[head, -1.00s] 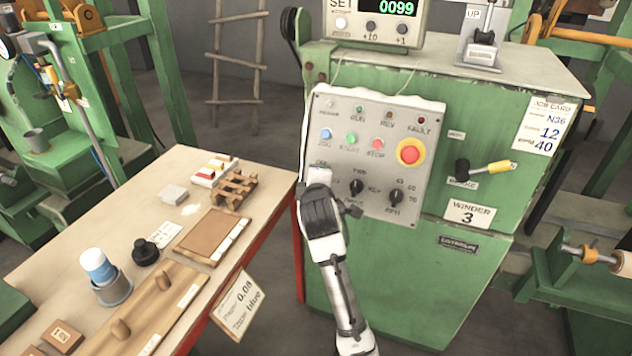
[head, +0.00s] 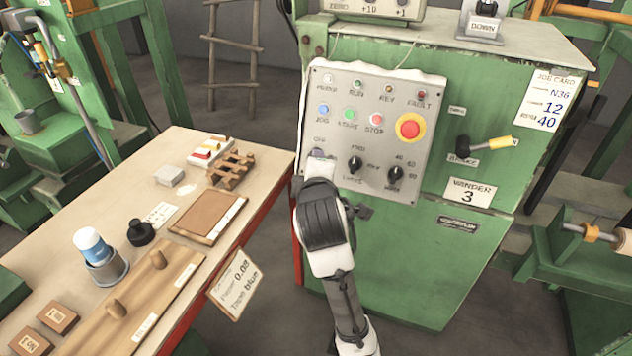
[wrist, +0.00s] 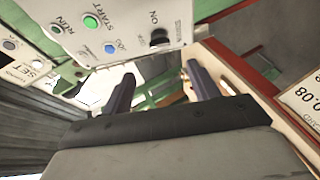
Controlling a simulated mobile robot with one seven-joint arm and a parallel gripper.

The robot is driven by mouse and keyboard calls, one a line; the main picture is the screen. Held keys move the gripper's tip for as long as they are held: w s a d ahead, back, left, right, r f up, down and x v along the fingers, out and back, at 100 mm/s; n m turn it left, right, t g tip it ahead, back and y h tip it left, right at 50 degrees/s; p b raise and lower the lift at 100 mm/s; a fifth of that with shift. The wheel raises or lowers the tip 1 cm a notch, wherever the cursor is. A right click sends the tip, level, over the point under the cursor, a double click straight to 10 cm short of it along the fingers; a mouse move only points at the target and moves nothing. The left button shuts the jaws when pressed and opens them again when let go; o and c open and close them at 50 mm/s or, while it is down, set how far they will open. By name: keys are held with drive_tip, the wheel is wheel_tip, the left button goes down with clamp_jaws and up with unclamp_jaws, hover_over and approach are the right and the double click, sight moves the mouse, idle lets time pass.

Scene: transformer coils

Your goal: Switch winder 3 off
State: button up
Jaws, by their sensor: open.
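Winder 3 is the green machine with the "WINDER 3" plate (head: 470,192). Its grey control panel (head: 345,95) has a red emergency stop on yellow (head: 410,127), coloured buttons and two black selector knobs. At the panel's lower left is an "OFF" label; my gripper (head: 318,155) is in front of the area under it and hides the switch there. In the wrist view a black switch knob (wrist: 159,38) shows beside an "ON" label. My gripper's two fingers (wrist: 158,82) are open and empty, apart from the knob, pointing toward the panel's edge.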

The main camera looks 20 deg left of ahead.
drive_tip(key=shift+v, duration=1.5)
drive_tip(key=shift+a, duration=0.15)
